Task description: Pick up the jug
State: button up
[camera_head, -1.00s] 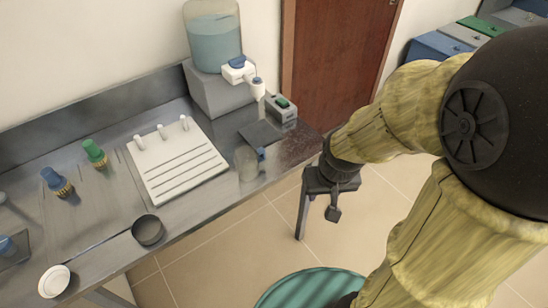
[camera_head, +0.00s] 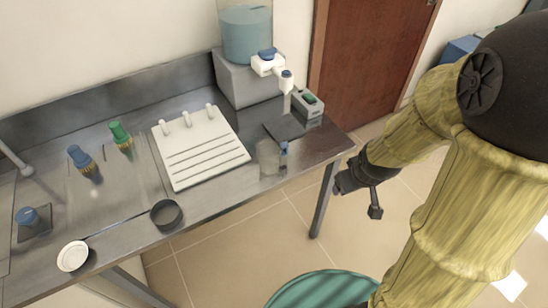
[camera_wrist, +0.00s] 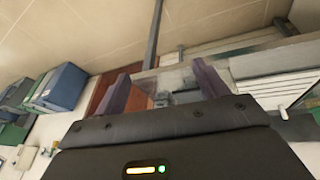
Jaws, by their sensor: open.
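The jug (camera_head: 268,157) looks like a clear vessel with a blue part on its right side. It stands upright on the metal bench near the front edge, right of the white ridged board. My gripper (camera_head: 352,192) is off the bench's right end, to the right of the jug and apart from it. In the wrist view my two fingers (camera_wrist: 160,86) are spread with a gap between them. Small pale and grey shapes show beyond the gap; I cannot tell whether the jug is among them.
The metal bench (camera_head: 125,221) also holds a white ridged board (camera_head: 205,150), a dark round dish (camera_head: 166,214), a white bowl (camera_head: 73,256) and a water tank (camera_head: 247,35) on a grey block. A teal round thing (camera_head: 318,289) is below. Floor is clear right of the bench.

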jog(key=w+a+f+n+t+y+b, duration=0.2)
jog(key=w+f+n+t+y, duration=0.1)
jog(key=w+f+n, duration=0.55)
jog(key=a+f+n+t+y+b, duration=0.2)
jog(key=a+f+n+t+y, duration=0.2)
jog(key=n, duration=0.8)
jog(key=a+t+y, duration=0.2)
jog(key=a+y, duration=0.1)
jog(key=y, duration=0.1)
jog(key=shift+s+t, duration=0.2)
jog(key=shift+t, duration=0.2)
jog(key=shift+w+n+b, duration=0.1)
jog(key=shift+n+b, duration=0.15)
jog(key=shift+b, duration=0.2)
jog(key=b, duration=0.2)
jog(key=w+b, duration=0.1)
jog(key=b, duration=0.1)
jog(key=shift+a+f, duration=0.15)
jog(key=shift+f, duration=0.05)
jog(key=shift+w+b, duration=0.15)
jog(key=shift+b, duration=0.4)
jog(key=b, duration=0.4)
jog(key=shift+w+a, duration=0.25)
jog(key=shift+a, duration=0.05)
